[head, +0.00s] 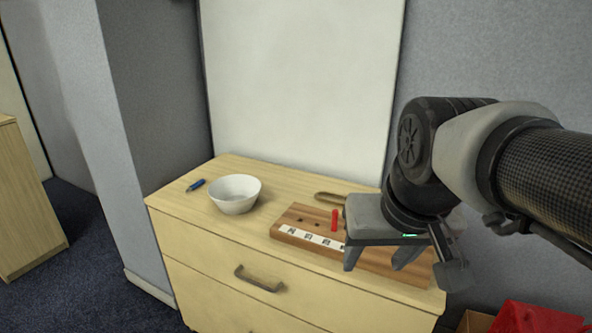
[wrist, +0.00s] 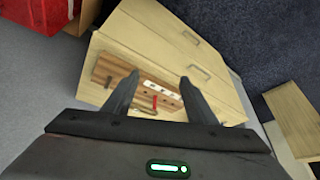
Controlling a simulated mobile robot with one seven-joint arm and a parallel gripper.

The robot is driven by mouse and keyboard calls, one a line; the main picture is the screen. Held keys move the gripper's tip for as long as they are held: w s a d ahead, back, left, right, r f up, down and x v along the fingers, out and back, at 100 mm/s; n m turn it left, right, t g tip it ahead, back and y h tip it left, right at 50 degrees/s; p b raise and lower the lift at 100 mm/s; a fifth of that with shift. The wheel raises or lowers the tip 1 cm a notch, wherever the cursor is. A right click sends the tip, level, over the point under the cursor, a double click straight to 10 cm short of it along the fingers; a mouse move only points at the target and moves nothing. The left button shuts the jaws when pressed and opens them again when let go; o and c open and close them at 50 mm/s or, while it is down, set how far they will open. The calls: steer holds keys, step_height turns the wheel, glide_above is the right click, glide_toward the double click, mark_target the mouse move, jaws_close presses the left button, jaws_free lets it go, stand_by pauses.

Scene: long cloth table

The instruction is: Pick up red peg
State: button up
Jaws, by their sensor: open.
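The red peg (head: 334,220) stands upright in a wooden board (head: 290,217) on top of the light wooden cabinet. In the wrist view the red peg (wrist: 155,102) shows between my two fingers, some way off. My gripper (head: 376,262) is open and empty, in front of the board's right part in the head view and hiding some of it.
A white bowl (head: 236,194) and a blue pen-like object (head: 196,185) are on the left of the cabinet top (head: 180,204). A brown flat object (head: 329,198) lies behind the board. A whiteboard (head: 300,90) stands behind. A red box (head: 535,318) is at lower right.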

steer(key=w+r+p, duration=0.2)
steer(key=w, duration=0.2)
steer(key=w+r+g+p, duration=0.1)
steer(key=w+r+p, duration=0.1)
steer(key=w+r, duration=0.1)
steer(key=w+r+m+g+p, duration=0.1)
steer(key=w+r, duration=0.1)
steer(key=w, duration=0.3)
steer(key=shift+w+a+r+p, duration=0.1)
steer(key=shift+w+r+p, duration=0.1)
steer(key=shift+r+p, duration=0.2)
steer(key=shift+c, duration=1.4)
steer(key=m+g+p, duration=0.3)
steer(key=p, duration=0.6)
glide_above(335, 210)
step_height(335, 210, down, 5)
steer(key=f, duration=1.2)
steer(key=shift+s+a+b, duration=0.15)
steer(key=shift+a+b, duration=0.2)
steer(key=shift+a, duration=0.05)
steer(key=shift+d+f, duration=0.25)
steer(key=shift+f, duration=1.35)
steer(key=shift+d+f, duration=0.2)
steer(key=shift+f, duration=1.4)
jaws_close()
